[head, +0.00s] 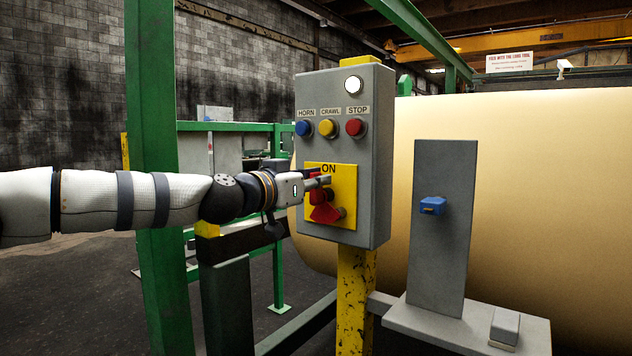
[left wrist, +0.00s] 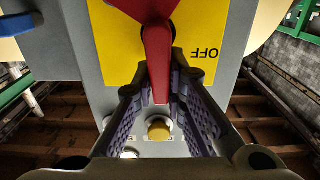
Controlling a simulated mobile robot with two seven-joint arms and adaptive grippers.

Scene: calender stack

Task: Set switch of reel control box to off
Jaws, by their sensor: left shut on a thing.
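The grey reel control box (head: 345,85) stands upright on a yellow post. Its red switch (head: 325,211) sits on a yellow plate (head: 346,178) marked ON at the top. The left wrist view looks at the box upside down and shows the red handle (left wrist: 157,60) pointing toward the button side, with OFF printed at one side of the plate (left wrist: 110,55). My left gripper (head: 322,182) is at the plate, its two fingers on either side of the handle and shut on it. In the head view the gripper hides part of the switch and the OFF mark. My right gripper is out of view.
Above the switch are blue (head: 303,128), yellow (head: 327,128) and red (head: 355,127) buttons and a white lamp (head: 353,85). A large tan roll (head: 540,190) fills the right. A grey stand (head: 445,160) with a blue part and a green post (head: 155,120) are nearby.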

